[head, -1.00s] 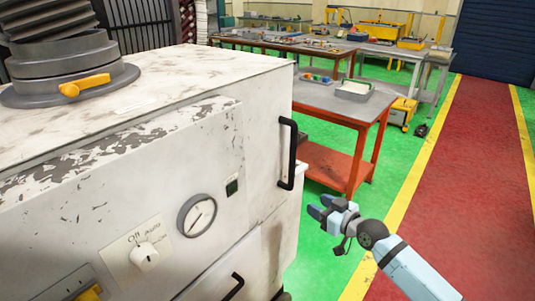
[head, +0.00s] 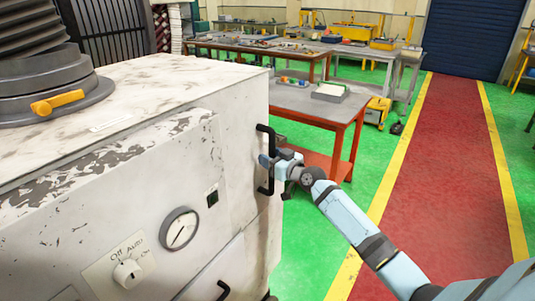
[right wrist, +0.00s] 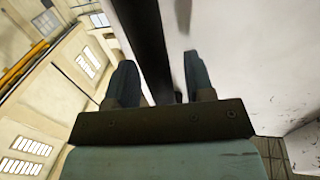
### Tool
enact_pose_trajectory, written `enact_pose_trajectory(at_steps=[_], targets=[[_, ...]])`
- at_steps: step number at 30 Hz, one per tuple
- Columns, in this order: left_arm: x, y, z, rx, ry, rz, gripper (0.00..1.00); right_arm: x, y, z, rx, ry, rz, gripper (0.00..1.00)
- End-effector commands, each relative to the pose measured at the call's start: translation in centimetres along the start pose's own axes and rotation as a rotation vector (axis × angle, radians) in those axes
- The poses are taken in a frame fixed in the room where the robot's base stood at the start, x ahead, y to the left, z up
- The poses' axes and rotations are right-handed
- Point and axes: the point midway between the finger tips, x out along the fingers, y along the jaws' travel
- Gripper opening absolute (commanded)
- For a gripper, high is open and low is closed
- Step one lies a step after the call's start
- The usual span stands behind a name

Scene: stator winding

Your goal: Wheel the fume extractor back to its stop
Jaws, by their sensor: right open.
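The fume extractor (head: 120,170) is a worn white cabinet filling the left of the head view, with a grey hose collar (head: 60,95) and yellow lever on top. A black vertical handle (head: 266,160) is on its right side. My right gripper (head: 268,161) is at that handle, open. In the right wrist view the dark handle bar (right wrist: 148,50) passes between the two blue fingers of the gripper (right wrist: 160,80); I cannot tell whether either finger touches it. The extractor's wheels and its stop cannot be made out. My left gripper is not in view.
An orange-framed table (head: 320,105) with small parts and a tray stands just beyond the cabinet. Longer workbenches (head: 260,48) are behind it. A red walkway (head: 440,160) edged in yellow lies clear on the right; green floor is between.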

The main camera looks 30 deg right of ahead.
Motion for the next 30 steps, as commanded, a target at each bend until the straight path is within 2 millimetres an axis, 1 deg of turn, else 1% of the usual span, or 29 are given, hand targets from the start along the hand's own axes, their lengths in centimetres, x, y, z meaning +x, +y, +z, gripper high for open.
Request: enact_pose_trajectory(at_steps=[1, 4, 13, 14, 15, 20, 30], targets=[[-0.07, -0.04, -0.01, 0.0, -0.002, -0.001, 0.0, 0.56, 0.01, -0.07, 0.001, 0.0, 0.001, 0.48], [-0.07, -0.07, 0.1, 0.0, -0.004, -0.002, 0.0, 1.14, -0.04, -0.03, 0.001, 0.0, 0.0, 0.48], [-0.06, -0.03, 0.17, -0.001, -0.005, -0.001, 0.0, 1.37, -0.04, 0.07, 0.0, -0.001, 0.0, 0.48], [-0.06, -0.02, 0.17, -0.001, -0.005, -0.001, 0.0, 1.37, -0.04, 0.07, 0.0, -0.001, 0.0, 0.46], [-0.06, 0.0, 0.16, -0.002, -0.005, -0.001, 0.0, 1.36, -0.04, 0.06, 0.0, -0.001, 0.0, 0.37], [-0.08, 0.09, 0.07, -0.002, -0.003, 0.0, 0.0, 1.35, -0.03, 0.05, 0.0, -0.001, 0.0, 0.0], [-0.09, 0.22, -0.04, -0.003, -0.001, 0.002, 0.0, 1.33, -0.16, 0.08, -0.001, -0.001, -0.001, 0.0]])
